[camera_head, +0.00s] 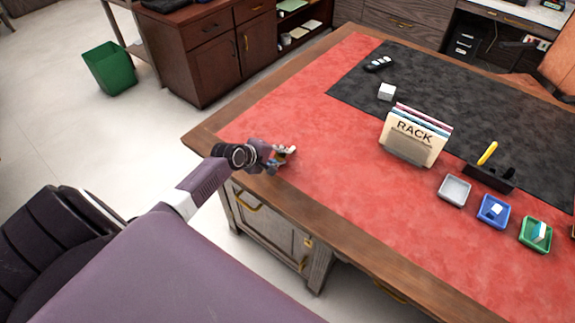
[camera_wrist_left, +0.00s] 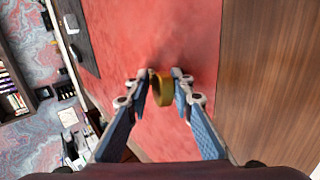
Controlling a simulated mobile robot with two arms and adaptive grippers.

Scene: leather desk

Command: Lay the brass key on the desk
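My left gripper (camera_head: 285,155) is over the red leather near the left front corner of the desk (camera_head: 330,190). In the left wrist view its two fingertips (camera_wrist_left: 163,80) close on a golden, rounded piece, the brass key (camera_wrist_left: 163,92). Only its rounded end shows clearly; the rest is hidden or too small to make out. In the head view the key cannot be told apart from the fingers. The gap between the key and the leather is hard to judge. My right gripper is not in view.
A file rack (camera_head: 412,138) stands mid-desk. A white cube (camera_head: 387,91) and a dark remote (camera_head: 379,63) lie on or by the black mat (camera_head: 465,100). Grey (camera_head: 454,190), blue (camera_head: 493,211) and green (camera_head: 536,234) trays sit at right. The red leather around my gripper is clear.

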